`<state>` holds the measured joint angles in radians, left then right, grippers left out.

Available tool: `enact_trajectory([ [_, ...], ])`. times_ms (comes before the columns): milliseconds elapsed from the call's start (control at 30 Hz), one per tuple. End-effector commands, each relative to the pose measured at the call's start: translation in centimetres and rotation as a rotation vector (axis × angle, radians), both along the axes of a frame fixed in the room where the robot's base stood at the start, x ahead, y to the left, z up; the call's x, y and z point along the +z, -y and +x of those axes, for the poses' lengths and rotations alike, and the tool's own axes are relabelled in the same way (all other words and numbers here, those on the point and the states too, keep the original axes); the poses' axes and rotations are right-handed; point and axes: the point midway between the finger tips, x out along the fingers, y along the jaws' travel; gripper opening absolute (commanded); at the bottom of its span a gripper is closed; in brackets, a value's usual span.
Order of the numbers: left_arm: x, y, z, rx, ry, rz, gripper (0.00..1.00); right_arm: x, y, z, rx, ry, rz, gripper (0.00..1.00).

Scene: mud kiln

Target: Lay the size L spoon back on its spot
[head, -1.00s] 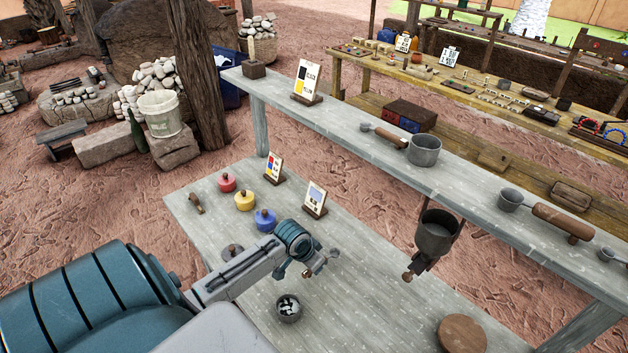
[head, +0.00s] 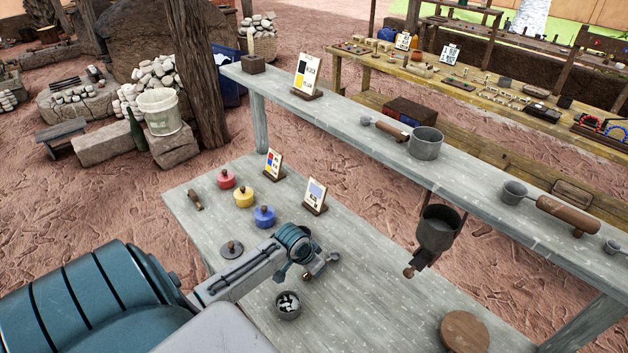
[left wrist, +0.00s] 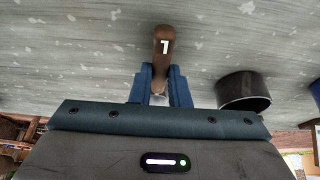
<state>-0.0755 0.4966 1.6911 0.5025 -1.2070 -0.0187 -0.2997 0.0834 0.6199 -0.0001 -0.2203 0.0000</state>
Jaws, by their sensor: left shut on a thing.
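My left gripper (head: 312,268) is low over the grey lower tabletop (head: 370,310). It is shut on a small spoon (head: 333,257) with a brown wooden handle. In the left wrist view the handle (left wrist: 163,45) sticks out between the blue fingers (left wrist: 160,88), with a white mark like an upside-down L. The fingers hide part of the spoon, and I cannot tell whether it touches the tabletop. My right gripper is out of view.
A small bowl of pale pieces (head: 288,305) stands just in front of the left gripper. A dark lid (head: 232,249), red (head: 226,180), yellow (head: 243,197) and blue (head: 264,217) pots and a sign card (head: 315,195) stand behind. A hopper (head: 436,232) hangs at right.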

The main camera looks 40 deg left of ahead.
Motion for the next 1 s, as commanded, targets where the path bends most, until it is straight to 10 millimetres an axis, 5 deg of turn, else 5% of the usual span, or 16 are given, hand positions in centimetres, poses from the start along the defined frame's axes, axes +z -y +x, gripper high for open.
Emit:
enact_trajectory([
  [167,-0.19,0.02,0.0,0.0,0.0,0.0,0.0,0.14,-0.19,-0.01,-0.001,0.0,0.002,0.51],
  [200,-0.22,0.01,0.0,0.0,0.0,0.0,0.21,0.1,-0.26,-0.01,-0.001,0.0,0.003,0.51],
  [300,-0.22,0.0,0.0,0.0,0.0,0.0,0.41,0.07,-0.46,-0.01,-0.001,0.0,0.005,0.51],
  [500,-0.21,-0.01,0.0,0.0,0.0,0.0,0.41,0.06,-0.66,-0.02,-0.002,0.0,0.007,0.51],
  [633,-0.22,-0.01,0.0,0.0,0.0,0.0,0.65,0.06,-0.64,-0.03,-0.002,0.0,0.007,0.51],
  [1000,0.01,-0.01,0.0,0.0,0.0,0.0,0.66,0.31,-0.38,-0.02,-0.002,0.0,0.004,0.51],
])
